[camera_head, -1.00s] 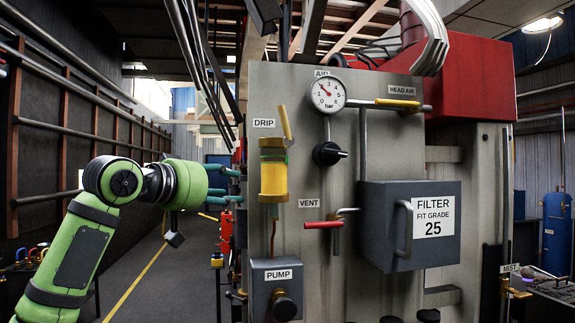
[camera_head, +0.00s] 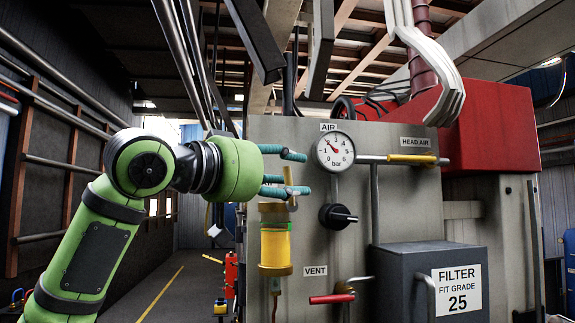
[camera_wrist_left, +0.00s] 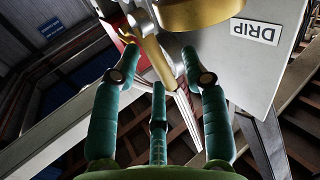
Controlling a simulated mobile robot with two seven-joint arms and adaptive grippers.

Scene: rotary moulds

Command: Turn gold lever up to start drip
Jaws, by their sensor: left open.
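The gold lever (camera_head: 288,176) stands nearly upright above the yellow drip cup (camera_head: 275,242) on the grey panel. My left gripper (camera_head: 295,174) is at the lever, its teal fingers open above and below in the head view. In the left wrist view the gold lever (camera_wrist_left: 155,62) lies between the spread fingers of my left gripper (camera_wrist_left: 160,62), close to the left finger. I cannot tell whether any finger touches it. The DRIP label (camera_wrist_left: 255,31) shows upside down in the wrist view; in the head view it is hidden. My right gripper is out of view.
On the panel are the air gauge (camera_head: 334,151), a black knob (camera_head: 337,217), the yellow head-air handle (camera_head: 411,158) and the red vent handle (camera_head: 332,299). The grey filter box (camera_head: 395,265) juts out at lower right. An open aisle (camera_head: 165,285) lies left of the panel.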

